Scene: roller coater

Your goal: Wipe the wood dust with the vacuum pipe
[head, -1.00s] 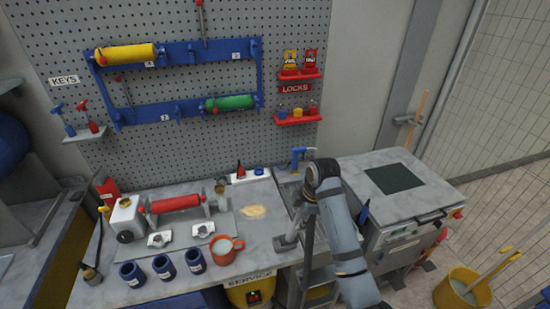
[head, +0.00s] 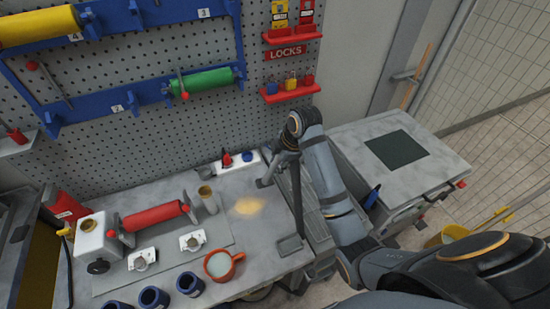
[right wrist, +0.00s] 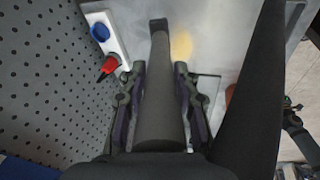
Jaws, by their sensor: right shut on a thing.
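The wood dust (head: 250,206) is a pale tan patch on the grey bench top. It also shows in the right wrist view (right wrist: 181,45). My right gripper (head: 284,156) is shut on the dark grey vacuum pipe (head: 266,180). In the right wrist view the pipe (right wrist: 158,95) runs between the two fingers, and its flat end is just left of the dust, near its edge. Whether the end touches the bench, I cannot tell.
A red roller (head: 152,216), a beaker (head: 208,199) and an orange mug (head: 222,266) are left of the dust. A dark post on a plate (head: 290,243) stands right of it.

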